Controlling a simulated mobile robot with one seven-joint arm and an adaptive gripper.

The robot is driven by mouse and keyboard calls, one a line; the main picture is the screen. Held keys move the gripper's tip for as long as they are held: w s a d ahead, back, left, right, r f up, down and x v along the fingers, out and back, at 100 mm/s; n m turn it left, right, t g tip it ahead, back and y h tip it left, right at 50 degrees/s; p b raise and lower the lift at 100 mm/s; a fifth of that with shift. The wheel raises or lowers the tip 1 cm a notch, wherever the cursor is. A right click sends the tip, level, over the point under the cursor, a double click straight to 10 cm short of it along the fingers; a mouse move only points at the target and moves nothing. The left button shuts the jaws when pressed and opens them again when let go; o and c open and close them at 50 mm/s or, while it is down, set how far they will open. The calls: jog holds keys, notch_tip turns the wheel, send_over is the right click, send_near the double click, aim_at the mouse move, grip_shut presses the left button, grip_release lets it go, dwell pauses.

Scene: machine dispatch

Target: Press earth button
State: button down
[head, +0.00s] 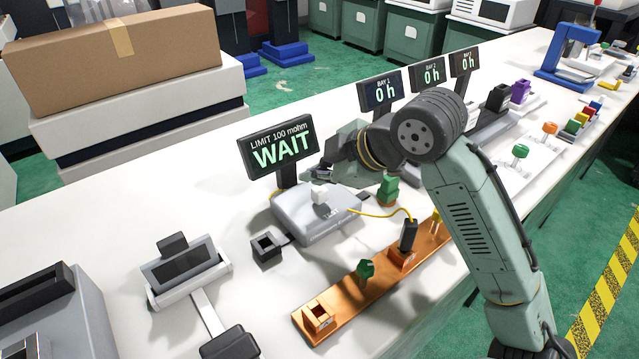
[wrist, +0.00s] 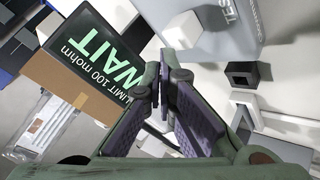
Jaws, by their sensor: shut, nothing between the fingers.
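A grey tester box (head: 290,218) sits on the white bench below a black display (head: 281,149) that reads "LIMIT 100 mohm" and "WAIT". A white raised block (head: 320,196) stands on its top. The box also shows in the wrist view (wrist: 222,45), with partly cut-off lettering and a white block (wrist: 183,30) just beyond my fingertips. I cannot read a label naming the earth button. My gripper (wrist: 160,78) is shut and empty. In the head view my gripper (head: 322,172) hangs just above the tester, behind the white block. Contact cannot be told.
A yellow lead runs from the tester to a black plug (head: 409,235) on the orange copper-coloured bar (head: 345,295). A green block (head: 388,188) stands right of the tester. A small black socket (head: 267,245) is at its left.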

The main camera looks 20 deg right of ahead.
aim_at(318, 192)
jog(key=shift+r, duration=0.3)
notch_tip(318, 192, up, 5)
jog(key=p, duration=0.4)
jog(key=shift+f, duration=0.1)
dwell(0.8)
